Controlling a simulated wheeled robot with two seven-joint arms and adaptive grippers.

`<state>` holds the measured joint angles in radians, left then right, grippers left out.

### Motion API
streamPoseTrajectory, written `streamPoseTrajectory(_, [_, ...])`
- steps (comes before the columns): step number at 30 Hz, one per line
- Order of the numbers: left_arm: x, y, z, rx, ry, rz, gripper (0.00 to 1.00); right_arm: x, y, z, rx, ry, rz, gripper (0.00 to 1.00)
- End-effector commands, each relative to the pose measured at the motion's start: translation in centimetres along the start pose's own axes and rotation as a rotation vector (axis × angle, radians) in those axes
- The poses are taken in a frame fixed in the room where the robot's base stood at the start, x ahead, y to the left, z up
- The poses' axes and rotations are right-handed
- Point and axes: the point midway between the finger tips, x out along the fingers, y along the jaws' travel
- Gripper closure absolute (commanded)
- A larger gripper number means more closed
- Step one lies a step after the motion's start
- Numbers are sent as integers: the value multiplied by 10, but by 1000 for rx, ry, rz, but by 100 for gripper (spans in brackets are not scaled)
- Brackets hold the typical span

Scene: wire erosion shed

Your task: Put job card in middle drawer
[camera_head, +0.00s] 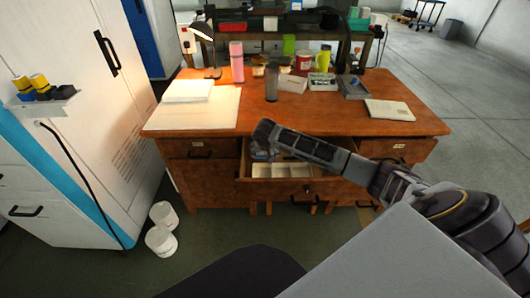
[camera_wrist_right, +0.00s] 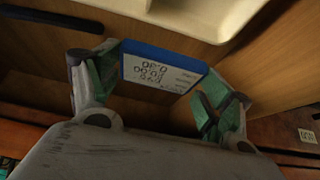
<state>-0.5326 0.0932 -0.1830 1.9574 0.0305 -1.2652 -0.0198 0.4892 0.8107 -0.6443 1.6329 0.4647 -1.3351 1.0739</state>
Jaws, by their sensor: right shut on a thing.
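The middle drawer (camera_head: 290,188) of the wooden desk stands pulled out, with a pale divided insert (camera_head: 272,171) inside it. My right gripper (camera_head: 262,152) is over the left part of this drawer, mostly hidden by my own wrist. In the right wrist view, my right gripper (camera_wrist_right: 158,95) is shut on the job card (camera_wrist_right: 160,70), a white card with printed marks and a blue edge. One finger is at each end of the card. Wooden drawer walls and the pale insert (camera_wrist_right: 190,12) show around it. My left gripper is not in view.
The desk top (camera_head: 330,115) holds a grey bottle (camera_head: 271,82), a pink bottle (camera_head: 237,62), papers (camera_head: 188,90) and a notebook (camera_head: 389,110). A white machine cabinet (camera_head: 75,60) stands left of the desk. White tubs (camera_head: 161,239) stand on the floor.

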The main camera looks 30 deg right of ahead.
Motion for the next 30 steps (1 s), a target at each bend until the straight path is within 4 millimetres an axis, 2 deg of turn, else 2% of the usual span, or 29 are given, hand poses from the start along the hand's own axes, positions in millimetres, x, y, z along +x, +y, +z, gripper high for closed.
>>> streamPoseTrajectory(4, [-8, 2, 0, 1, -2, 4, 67, 8, 0, -13, 0, 0, 0, 48])
streamPoseTrajectory(9, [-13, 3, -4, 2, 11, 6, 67, 17, 0, -6, -2, 0, 0, 48])
streamPoseTrajectory(30, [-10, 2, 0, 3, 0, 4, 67, 23, 0, -2, -1, 0, 1, 48])
